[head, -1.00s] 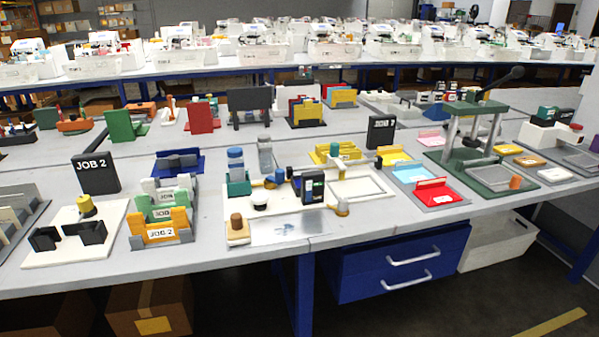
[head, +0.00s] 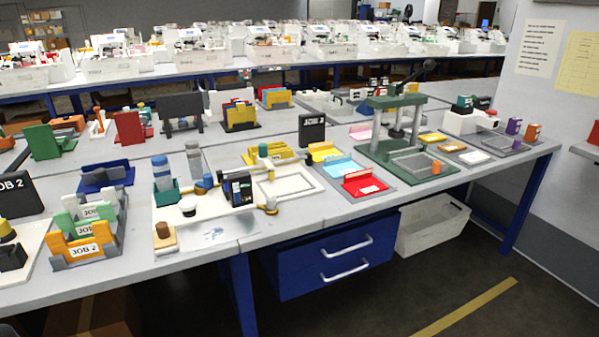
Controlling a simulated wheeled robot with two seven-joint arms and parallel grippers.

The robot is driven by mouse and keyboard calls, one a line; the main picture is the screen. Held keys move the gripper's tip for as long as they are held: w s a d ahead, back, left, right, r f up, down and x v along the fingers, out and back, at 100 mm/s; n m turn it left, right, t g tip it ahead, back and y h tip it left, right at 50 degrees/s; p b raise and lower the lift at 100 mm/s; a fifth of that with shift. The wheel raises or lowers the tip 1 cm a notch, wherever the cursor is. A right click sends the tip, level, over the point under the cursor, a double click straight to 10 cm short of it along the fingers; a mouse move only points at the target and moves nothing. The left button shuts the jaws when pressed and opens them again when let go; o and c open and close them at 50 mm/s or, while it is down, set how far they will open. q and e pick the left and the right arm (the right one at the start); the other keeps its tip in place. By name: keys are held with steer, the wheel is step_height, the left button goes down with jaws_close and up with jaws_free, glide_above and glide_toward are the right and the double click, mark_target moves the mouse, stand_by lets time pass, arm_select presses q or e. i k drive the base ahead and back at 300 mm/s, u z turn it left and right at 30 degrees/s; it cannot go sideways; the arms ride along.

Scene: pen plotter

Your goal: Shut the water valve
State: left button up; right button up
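I cannot make out a water valve for certain in the head view. On the near table (head: 150,279), a plotter-like device with a dark screen box (head: 239,189) stands on a white base, with a white frame (head: 290,183) to its right. A small blue part (head: 205,182) sits left of the box, beside a blue-capped bottle (head: 160,168) and a grey bottle (head: 194,160); what it is stays unclear. Neither of my grippers is in view.
A blue drawer unit (head: 335,258) hangs under the table, with a white bin (head: 432,224) right of it. Open floor with a yellow stripe (head: 465,306) lies at the lower right. A wall with paper notices (head: 536,47) stands at the right. A cardboard box (head: 92,314) is under the table.

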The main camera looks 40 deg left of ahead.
mark_target(208, 183)
steer(key=z, duration=0.15)
steer(key=i, duration=2.2)
steer(key=u, duration=3)
